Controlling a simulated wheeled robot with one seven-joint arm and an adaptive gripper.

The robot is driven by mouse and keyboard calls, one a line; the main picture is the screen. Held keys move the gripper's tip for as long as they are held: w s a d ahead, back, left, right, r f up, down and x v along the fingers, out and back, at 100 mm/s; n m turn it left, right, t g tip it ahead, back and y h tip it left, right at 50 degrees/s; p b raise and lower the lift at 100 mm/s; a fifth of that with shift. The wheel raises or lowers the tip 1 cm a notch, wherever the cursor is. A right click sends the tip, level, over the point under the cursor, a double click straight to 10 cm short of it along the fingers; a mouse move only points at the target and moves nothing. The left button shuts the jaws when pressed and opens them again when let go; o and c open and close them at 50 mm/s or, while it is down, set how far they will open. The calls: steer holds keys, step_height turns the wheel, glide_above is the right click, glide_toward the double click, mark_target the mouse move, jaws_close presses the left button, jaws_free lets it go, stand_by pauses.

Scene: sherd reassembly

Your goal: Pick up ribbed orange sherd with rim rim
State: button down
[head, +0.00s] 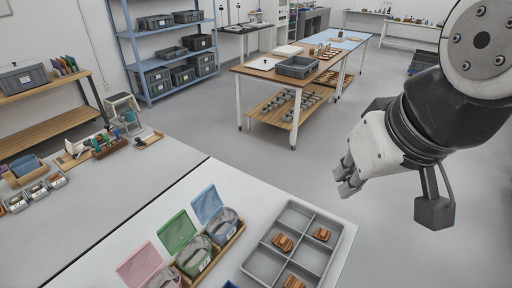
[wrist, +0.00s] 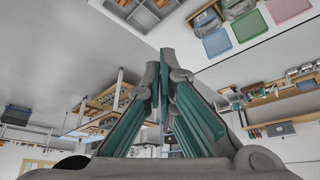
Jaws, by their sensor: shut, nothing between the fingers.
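Several orange-brown sherds lie in a grey divided tray (head: 252,247) on the white table: one in the middle left compartment (head: 283,243), one at the right (head: 322,234), one at the front (head: 293,282). I cannot tell which one is the ribbed sherd with a rim. My gripper (head: 344,180) hangs in the air past the right end of the table, away from the tray. In the wrist view its fingers (wrist: 160,75) meet at the tips, with nothing held. The tray shows there only in part, at the top edge (wrist: 150,22).
Pink, green and blue lidded containers (head: 175,233) stand in a wooden holder left of the tray. A wooden workbench (head: 262,75) with a grey bin (head: 298,67) stands further back. A blue shelf rack (head: 150,60) is at the rear left. The floor between is clear.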

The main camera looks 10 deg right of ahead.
mark_target(295, 284)
steer(key=c, duration=2.4)
jaws_free()
